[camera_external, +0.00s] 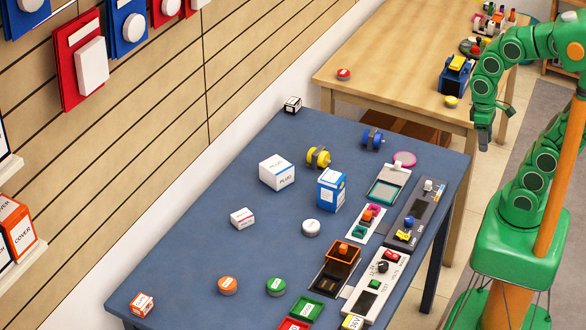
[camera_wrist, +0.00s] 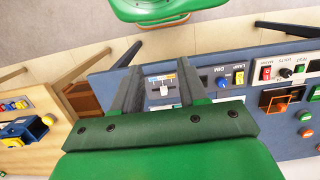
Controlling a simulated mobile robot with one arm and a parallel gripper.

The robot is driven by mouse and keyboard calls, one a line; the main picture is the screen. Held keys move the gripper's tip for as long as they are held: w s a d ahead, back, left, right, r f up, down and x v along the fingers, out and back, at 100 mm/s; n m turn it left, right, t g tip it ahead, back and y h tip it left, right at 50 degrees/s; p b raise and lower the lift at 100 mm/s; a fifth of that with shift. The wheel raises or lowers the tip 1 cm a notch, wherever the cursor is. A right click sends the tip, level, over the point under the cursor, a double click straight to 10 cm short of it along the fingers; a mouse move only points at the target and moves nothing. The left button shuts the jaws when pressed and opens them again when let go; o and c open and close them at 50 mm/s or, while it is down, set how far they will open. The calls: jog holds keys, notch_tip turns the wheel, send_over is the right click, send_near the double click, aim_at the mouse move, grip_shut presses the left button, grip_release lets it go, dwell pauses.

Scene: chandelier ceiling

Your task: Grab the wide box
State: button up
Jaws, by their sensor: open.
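Several boxes stand on the blue table (camera_external: 190,240) in the external view. The white box (camera_external: 277,172) near the middle looks the widest. A blue and white upright box (camera_external: 331,191) stands to its right, and a small flat white box (camera_external: 242,217) lies nearer the camera. A small dark and white box (camera_external: 292,104) is at the far left edge, and a small orange and white box (camera_external: 141,304) at the near left corner. My gripper (camera_external: 484,138) hangs beyond the table's right edge, apart from every box. In the wrist view my gripper (camera_wrist: 158,68) is open and empty; no box shows there.
Control panels with switches (camera_external: 383,280) line the table's right side. A wooden table (camera_external: 390,50) with a blue device (camera_external: 454,75) stands behind. The blue table's left middle is clear.

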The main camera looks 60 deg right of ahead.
jog(key=o, duration=1.1)
